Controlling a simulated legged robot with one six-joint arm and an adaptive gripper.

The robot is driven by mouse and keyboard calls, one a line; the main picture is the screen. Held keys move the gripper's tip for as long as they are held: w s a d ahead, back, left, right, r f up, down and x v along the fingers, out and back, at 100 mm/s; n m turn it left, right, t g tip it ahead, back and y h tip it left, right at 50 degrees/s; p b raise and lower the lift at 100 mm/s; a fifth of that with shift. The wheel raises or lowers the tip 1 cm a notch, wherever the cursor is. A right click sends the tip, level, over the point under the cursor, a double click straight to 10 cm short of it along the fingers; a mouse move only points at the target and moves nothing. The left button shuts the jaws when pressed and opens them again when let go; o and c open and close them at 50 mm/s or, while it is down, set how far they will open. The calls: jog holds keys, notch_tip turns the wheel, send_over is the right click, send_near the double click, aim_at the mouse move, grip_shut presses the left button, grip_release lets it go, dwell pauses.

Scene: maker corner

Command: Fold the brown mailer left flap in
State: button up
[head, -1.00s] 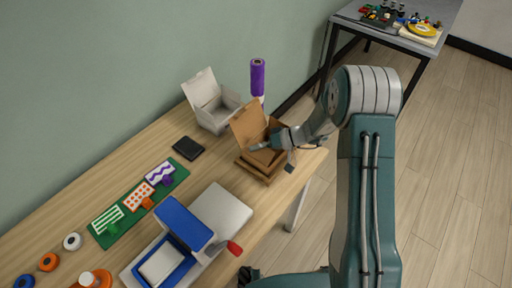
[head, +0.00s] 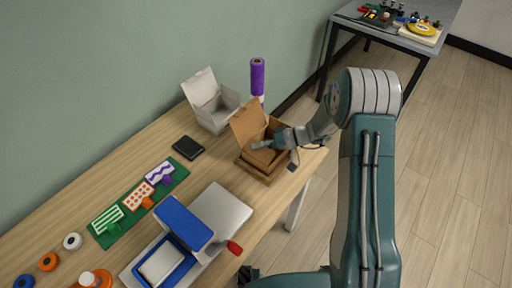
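The brown mailer (head: 249,124) stands at the right end of the wooden table with its lid raised at the back. Brown panels show low inside and at the front left edge. My gripper (head: 260,145) reaches in from the right, low over the box's inside, its fingertips pointing left. It hides part of the inside and the right side. The fingers are too small to tell whether they are open or shut, or whether they touch a flap. I cannot tell exactly how the left flap lies.
A white open box (head: 212,108) stands behind left, with a purple roll (head: 257,78) behind. A black wallet-like item (head: 188,148), a green mat (head: 113,230) with patterned cards, and a blue-and-grey press (head: 222,212) lie to the left.

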jog(key=v, duration=1.1)
jog(key=shift+d, duration=0.1)
grip_shut()
jog(key=s+a+r+n+g+h, duration=0.25)
jog(key=s+a+h, duration=0.55)
jog(key=h, duration=0.4)
jog(key=w+a+r+n+t+h, duration=0.25)
jog(key=a+r+t+h, duration=0.35)
jog(key=r, duration=0.3)
jog(key=shift+t+y, duration=0.3)
jog(key=shift+t, duration=0.45)
jog(key=x, duration=1.4)
jog(key=shift+s+f, duration=0.25)
